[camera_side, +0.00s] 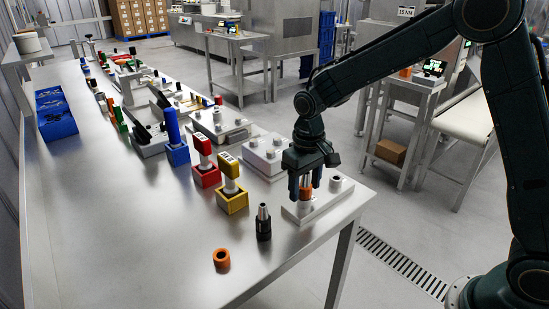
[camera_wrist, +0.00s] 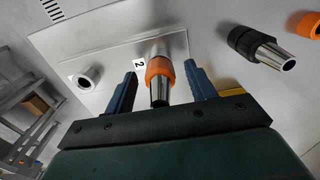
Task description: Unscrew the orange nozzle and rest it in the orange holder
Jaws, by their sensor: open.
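The orange nozzle (camera_wrist: 159,72) has an orange collar and a metal tip. It stands on the white plate (camera_wrist: 110,55) beside a label reading 2. My gripper (camera_wrist: 159,88) is open, with one blue finger on each side of the nozzle and a gap showing on both sides. In the side view my gripper (camera_side: 305,190) points down over the plate at the table's near corner, and the orange nozzle (camera_side: 306,191) shows partly between its fingers. The orange holder (camera_side: 221,259) is a short hollow ring on the table, empty, to the left of the plate.
A black nozzle (camera_side: 263,222) with a metal tip stands between the plate and the holder. A bare metal post (camera_side: 336,183) is on the plate. Yellow (camera_side: 232,197), red (camera_side: 206,174) and blue (camera_side: 178,153) blocks line the table behind. The table's left front is clear.

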